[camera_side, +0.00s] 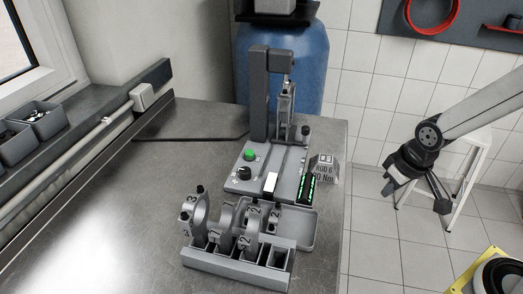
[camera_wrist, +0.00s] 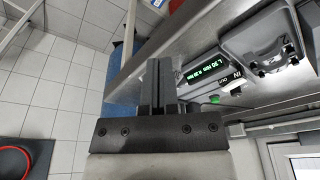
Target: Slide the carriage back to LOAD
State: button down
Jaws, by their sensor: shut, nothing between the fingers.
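The grey station (camera_side: 265,168) stands on the metal bench, with a rear column, a slotted base, a green button and a black knob. I cannot tell for sure which part is the carriage, and no LOAD mark is readable. My gripper (camera_side: 441,204) is off the bench's right side, well away from the station, shut and empty. In the wrist view my gripper's fingers (camera_wrist: 159,64) are together, with part of the station, its lit display (camera_wrist: 206,67), behind them.
A blue drum (camera_side: 305,70) is behind. A white stool (camera_side: 463,180) stands behind my arm.

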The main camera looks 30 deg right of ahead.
dwell(0.3)
jog(key=c, duration=0.6)
grip_release()
jog(key=shift+w, duration=0.2)
jog(key=shift+o, duration=1.1)
jog(key=shift+w+r, duration=0.15)
jog(key=shift+w, duration=0.15)
jog(key=t, duration=0.2)
send_near(307, 128)
jog(key=x, duration=0.2)
jog(key=shift+w, duration=0.1)
jog(key=shift+x, duration=3.8)
